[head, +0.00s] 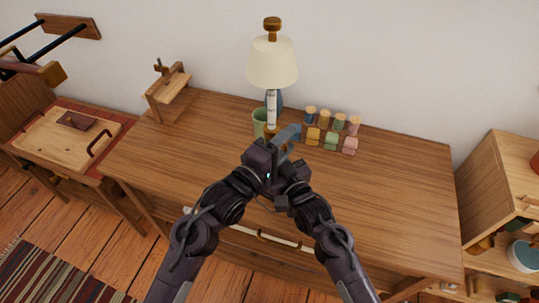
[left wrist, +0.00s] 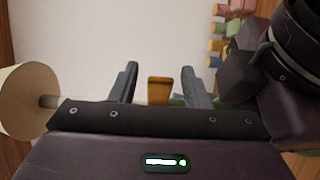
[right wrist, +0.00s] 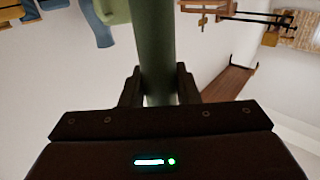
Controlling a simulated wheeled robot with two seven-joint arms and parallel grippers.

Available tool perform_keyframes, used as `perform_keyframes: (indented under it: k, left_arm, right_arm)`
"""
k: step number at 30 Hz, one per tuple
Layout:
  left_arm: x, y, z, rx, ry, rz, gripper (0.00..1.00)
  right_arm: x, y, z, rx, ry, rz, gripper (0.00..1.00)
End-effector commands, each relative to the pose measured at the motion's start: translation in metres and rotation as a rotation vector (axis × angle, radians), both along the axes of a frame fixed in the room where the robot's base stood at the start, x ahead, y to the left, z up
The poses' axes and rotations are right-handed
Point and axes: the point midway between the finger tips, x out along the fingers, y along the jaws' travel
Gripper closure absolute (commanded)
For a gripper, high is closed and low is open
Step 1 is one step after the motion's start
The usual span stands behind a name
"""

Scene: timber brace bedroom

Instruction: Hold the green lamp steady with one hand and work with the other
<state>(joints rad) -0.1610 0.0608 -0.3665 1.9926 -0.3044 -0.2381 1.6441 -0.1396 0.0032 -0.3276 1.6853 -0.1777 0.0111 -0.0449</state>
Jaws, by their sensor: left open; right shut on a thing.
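The lamp has a cream shade (head: 272,62) and a pale upper stem; it stands upright at the back of the desk. Its lower part is mostly hidden behind my grippers in the head view. In the right wrist view my right gripper (right wrist: 158,88) is shut on the lamp's green stem (right wrist: 155,45). My left gripper (head: 284,136) is open in front of the lamp. In the left wrist view a brown wooden piece (left wrist: 160,90) shows between its spread fingers, apart from both. The shade also shows at the left there (left wrist: 25,100).
A green cup (head: 260,121) stands close beside the lamp, with a blue item behind. Several small jars and coloured blocks (head: 331,141) stand just right of the lamp. A wooden stand (head: 170,90) is at the back left. The desk's right half (head: 400,190) is clear.

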Motion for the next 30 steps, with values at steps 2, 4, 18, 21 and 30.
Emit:
perform_keyframes:
  k: [2, 4, 18, 21, 30]
  left_arm:
    - [-0.012, 0.009, -0.002, 0.003, 0.003, 0.0, 0.57]
    - [-0.024, 0.019, -0.002, 0.004, 0.004, 0.001, 0.57]
    - [-0.082, 0.065, -0.001, 0.002, 0.003, 0.001, 0.57]
    - [-0.085, 0.067, 0.0, 0.002, 0.001, 0.0, 0.57]
    - [-0.085, 0.066, 0.0, 0.002, -0.002, -0.001, 0.65]
  right_arm:
    - [0.0, 0.0, 0.0, 0.0, 0.0, -0.001, 1.0]
    - [0.0, -0.001, 0.0, 0.0, 0.0, -0.001, 1.0]
    - [0.0, 0.0, 0.0, 0.0, 0.0, -0.001, 1.0]
    - [0.0, 0.0, 0.0, 0.0, 0.0, -0.001, 1.0]
    - [0.0, 0.0, 0.0, 0.0, 0.0, -0.001, 1.0]
